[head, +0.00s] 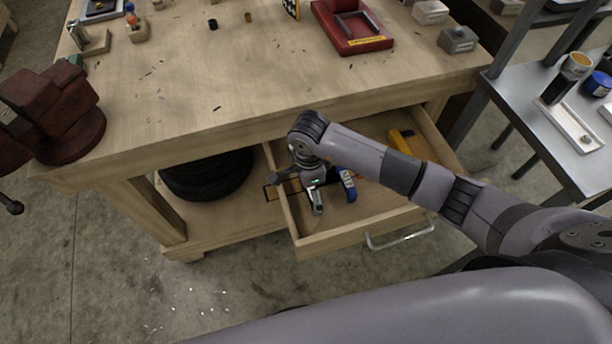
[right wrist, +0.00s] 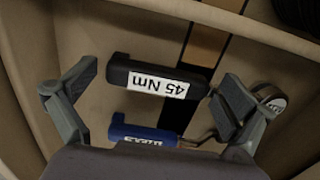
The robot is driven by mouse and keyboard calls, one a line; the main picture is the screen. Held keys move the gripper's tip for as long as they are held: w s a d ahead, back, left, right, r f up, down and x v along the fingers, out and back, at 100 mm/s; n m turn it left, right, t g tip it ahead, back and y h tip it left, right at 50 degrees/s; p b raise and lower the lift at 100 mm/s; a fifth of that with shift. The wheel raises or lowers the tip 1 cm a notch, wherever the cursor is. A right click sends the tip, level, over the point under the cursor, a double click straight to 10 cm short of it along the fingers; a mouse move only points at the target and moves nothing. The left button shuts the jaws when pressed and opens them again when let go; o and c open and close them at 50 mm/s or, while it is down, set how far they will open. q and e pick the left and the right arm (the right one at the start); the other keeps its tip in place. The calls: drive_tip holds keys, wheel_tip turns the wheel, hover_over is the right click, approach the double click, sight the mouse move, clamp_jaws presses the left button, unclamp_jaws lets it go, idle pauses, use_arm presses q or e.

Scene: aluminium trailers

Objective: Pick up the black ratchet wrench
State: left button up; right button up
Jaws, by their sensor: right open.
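A black tool handle with a white "45 Nm" label (right wrist: 158,81) lies in the open drawer and fits the black ratchet wrench. In the right wrist view it lies crosswise between the two fingers of my right gripper (right wrist: 155,92), which are apart. A finger covers its right end. A blue handle with a label (right wrist: 142,134) lies beside it. A round metal head (right wrist: 271,97) shows past the right finger; I cannot tell which tool it belongs to. In the head view my right gripper (head: 311,190) reaches down into the drawer and hides the black handle. The left gripper is out of view.
The drawer (head: 345,236) is pulled out below the wooden workbench (head: 250,80). A yellow object (head: 401,143) lies deeper in it. Black tires (head: 207,178) lie on the shelf to the left. A dark red vise (head: 50,110) stands at the bench's left. A metal cart (head: 570,150) stands right.

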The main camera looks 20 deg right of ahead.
drive_tip(key=c, duration=1.3)
drive_tip(key=shift+c, duration=0.6)
drive_tip(key=shift+r, duration=0.15)
